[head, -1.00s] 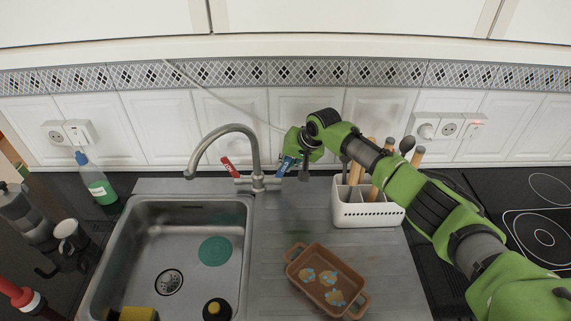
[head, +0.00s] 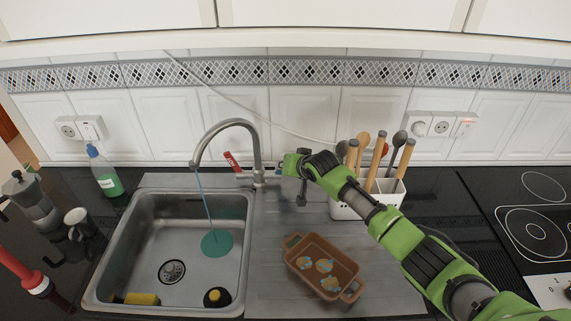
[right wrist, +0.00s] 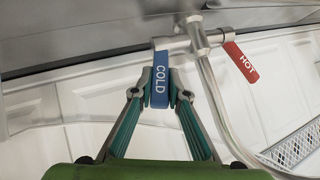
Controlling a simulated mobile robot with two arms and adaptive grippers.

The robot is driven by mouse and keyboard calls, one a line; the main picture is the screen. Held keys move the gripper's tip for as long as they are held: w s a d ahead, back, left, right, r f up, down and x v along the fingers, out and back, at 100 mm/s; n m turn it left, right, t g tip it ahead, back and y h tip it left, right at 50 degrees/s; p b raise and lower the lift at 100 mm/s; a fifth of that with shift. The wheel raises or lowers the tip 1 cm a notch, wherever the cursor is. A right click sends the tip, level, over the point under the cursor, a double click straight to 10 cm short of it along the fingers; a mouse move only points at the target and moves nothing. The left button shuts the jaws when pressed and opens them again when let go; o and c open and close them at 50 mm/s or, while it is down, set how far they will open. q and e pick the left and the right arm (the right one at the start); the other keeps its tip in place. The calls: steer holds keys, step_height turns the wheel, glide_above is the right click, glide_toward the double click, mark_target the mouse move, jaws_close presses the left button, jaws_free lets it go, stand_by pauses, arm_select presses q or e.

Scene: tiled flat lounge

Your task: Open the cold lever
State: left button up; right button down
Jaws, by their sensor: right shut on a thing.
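The blue lever marked COLD (right wrist: 160,82) is on the tap's right side, seen end-on between my fingers in the right wrist view. My right gripper (right wrist: 165,88) is shut on it, one finger on each side. In the head view the right gripper (head: 282,168) is beside the tap (head: 258,165) and hides most of the blue lever. The red lever marked HOT (right wrist: 240,62) is on the tap's other side; it also shows in the head view (head: 232,160). A thin stream of water (head: 206,205) runs from the spout into the sink (head: 140,225). My left gripper is out of view.
A utensil holder (head: 350,211) stands just right of my gripper, below my right arm. A brown dish (head: 300,272) is on the drainboard. A soap bottle (head: 106,178) is left of the sink. A yellow sponge (head: 142,299) and a teal disc (head: 217,243) lie in the sink.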

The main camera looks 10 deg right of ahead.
steer(key=shift+s+f+t, duration=0.2)
steer(key=shift+s+t, duration=0.1)
steer(key=shift+t, duration=0.2)
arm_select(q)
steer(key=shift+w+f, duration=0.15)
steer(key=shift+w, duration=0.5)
arm_select(e)
steer(key=shift+s, duration=0.1)
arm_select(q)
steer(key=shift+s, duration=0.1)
arm_select(e)
steer(key=shift+t, duration=0.3)
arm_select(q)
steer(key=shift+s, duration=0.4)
arm_select(e)
steer(key=c, duration=2)
jaws_free()
steer(key=shift+o, duration=0.2)
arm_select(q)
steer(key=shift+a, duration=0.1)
